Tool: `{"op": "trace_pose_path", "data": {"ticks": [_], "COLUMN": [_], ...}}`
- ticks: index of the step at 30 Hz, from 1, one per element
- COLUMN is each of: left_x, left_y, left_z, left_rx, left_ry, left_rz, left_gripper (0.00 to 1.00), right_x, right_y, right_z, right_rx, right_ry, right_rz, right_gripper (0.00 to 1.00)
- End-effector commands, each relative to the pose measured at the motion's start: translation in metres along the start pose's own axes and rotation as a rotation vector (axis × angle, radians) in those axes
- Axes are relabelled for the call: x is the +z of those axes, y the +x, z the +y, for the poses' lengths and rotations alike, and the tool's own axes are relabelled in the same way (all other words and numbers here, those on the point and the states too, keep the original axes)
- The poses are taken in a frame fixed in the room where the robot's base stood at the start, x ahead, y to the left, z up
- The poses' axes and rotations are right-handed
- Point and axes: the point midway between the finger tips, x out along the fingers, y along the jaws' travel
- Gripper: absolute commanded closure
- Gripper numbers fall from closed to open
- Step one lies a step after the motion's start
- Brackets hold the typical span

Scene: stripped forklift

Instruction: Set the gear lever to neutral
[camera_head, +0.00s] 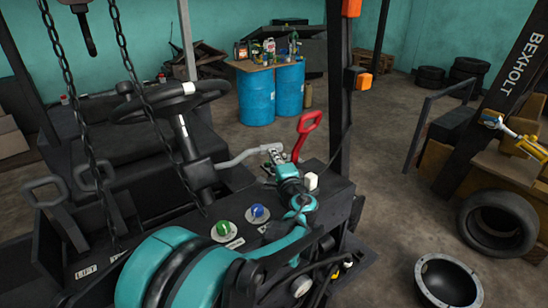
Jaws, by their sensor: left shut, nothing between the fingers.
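A grey bent lever (240,158) sticks out to the right from the steering column under the black steering wheel (170,101). It looks like the gear lever, but I see no gear marking on it. My left gripper (272,152), on the teal arm, is shut and empty at the lever's outer end. I cannot tell whether the fingers touch the lever. The gripper partly hides the lever's tip. My right gripper is not in view.
A red loop handle (307,130) stands close behind my left gripper. A white knob (311,181), a green knob (223,229) and a blue knob (258,212) sit on the dark console. Chains (70,90) hang at left.

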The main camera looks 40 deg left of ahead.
Motion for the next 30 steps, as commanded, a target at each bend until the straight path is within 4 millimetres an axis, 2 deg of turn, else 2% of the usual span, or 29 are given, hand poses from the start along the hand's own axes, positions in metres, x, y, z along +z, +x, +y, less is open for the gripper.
{"op": "trace_pose_path", "data": {"ticks": [9, 14, 18, 30], "left_x": [-0.005, -0.002, -0.002, -0.003], "left_y": [0.054, 0.079, 0.083, 0.081], "left_z": [0.002, 0.001, 0.000, 0.000], "left_rx": [0.000, 0.000, 0.000, 0.000], "left_ry": [0.000, 0.000, 0.000, 0.000], "left_rz": [-0.204, -0.228, -0.225, -0.223], "left_gripper": [1.00, 1.00, 1.00, 1.00], "right_x": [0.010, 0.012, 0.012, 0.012], "right_y": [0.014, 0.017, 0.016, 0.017], "right_z": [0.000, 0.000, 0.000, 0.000], "right_rx": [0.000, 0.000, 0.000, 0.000], "right_ry": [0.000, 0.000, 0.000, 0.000], "right_rz": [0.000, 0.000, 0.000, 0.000], "right_gripper": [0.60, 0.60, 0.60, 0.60]}}
